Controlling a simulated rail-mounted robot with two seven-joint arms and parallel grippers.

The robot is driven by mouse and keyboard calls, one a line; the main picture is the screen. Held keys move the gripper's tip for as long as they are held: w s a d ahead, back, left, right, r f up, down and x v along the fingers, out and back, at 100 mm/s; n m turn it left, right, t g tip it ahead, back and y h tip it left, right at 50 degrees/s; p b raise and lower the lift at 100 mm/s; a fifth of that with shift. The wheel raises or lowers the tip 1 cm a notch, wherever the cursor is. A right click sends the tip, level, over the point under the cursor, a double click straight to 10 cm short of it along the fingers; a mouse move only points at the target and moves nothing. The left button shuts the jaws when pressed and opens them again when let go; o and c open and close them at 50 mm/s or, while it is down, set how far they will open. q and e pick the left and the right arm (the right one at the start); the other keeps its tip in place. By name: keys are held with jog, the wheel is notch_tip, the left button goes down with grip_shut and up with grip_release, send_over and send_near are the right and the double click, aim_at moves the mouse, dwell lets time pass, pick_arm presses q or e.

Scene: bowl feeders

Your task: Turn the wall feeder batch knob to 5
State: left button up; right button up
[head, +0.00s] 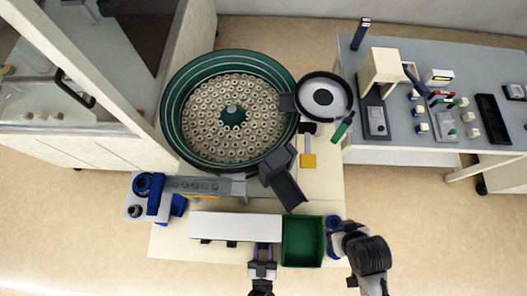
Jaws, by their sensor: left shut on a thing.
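My left gripper (262,253) comes up from the bottom of the head view to the front face of a long white box (236,226). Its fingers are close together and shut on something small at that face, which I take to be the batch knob. The knob, its pointer and any numbers are hidden from above, so I cannot read its setting. Parts of my right arm show at the lower right, beside a green bin. I cannot make out the right gripper's fingers.
A large green bowl feeder (172,112) full of small rings stands behind the box. A smaller dark-rimmed bowl (323,97) is to its right. The green bin (303,240) adjoins the box's right end. A grey bench (420,70) with several parts stands at the right.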

pick_arm(q)
jog(key=n, duration=0.3)
jog(key=o, duration=0.9)
jog(key=shift+s, duration=0.1)
jog(key=shift+s+b, duration=0.2)
jog(key=shift+b, duration=0.1)
jog(key=s, duration=0.9)
jog(key=s+b, duration=0.1)
jog(key=s, duration=0.3)
jog(key=shift+s+a, duration=0.15)
jog(key=shift+a, duration=0.15)
